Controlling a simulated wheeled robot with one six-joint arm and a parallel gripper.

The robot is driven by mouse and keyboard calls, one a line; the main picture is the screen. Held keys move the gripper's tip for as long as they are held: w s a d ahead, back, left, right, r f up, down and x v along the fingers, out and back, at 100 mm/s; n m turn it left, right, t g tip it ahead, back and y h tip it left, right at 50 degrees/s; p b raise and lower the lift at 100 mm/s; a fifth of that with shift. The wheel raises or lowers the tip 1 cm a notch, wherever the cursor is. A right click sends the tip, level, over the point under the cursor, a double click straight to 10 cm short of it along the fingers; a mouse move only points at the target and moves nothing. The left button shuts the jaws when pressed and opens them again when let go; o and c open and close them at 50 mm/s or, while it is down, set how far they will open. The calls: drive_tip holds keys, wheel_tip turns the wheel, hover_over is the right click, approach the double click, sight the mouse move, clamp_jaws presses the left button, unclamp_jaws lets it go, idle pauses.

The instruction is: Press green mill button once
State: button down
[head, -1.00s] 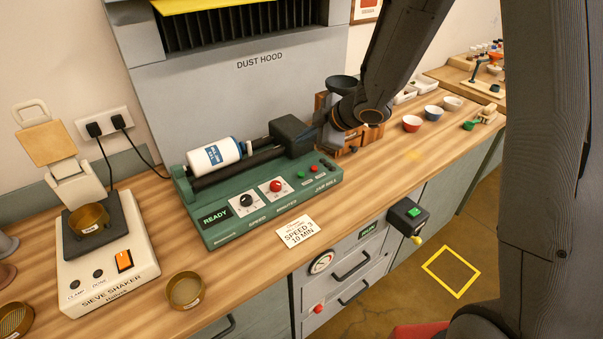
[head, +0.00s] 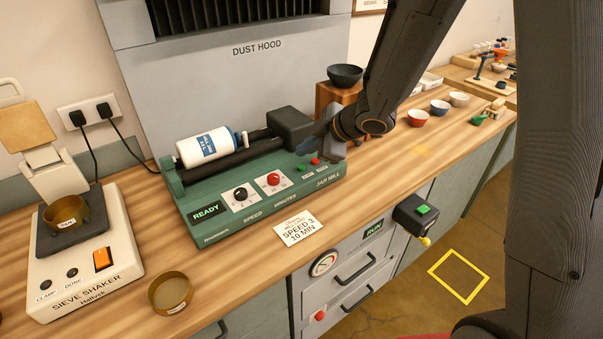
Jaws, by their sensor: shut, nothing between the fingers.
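The green jar mill (head: 225,232) stands on the bench with a white labelled jar (head: 208,147) lying on its rollers. Its display reads READY (head: 206,213). The small green button (head: 302,168) is on the right part of its panel, beside a small red button (head: 315,161). My gripper (head: 304,149) is shut and empty, just behind and above these buttons, by the dark motor housing. The fingertips are small and dark here, and I cannot tell the exact gap to the green button. A black knob (head: 241,194) and a red knob (head: 273,180) sit further left.
A card reading SPEED 3, 10 MIN (head: 297,229) lies in front of the mill. The sieve shaker (head: 85,275) and a brass sieve (head: 170,292) are at left. A dark bowl (head: 345,75) stands behind my arm. A box with another green button (head: 423,209) is on the bench front.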

sight(301, 168)
drive_tip(key=shift+f+b, duration=0.55)
drive_tip(key=shift+f, duration=0.45)
drive_tip(key=shift+f, duration=0.15)
idle(1.2)
drive_tip(key=shift+f, duration=0.25)
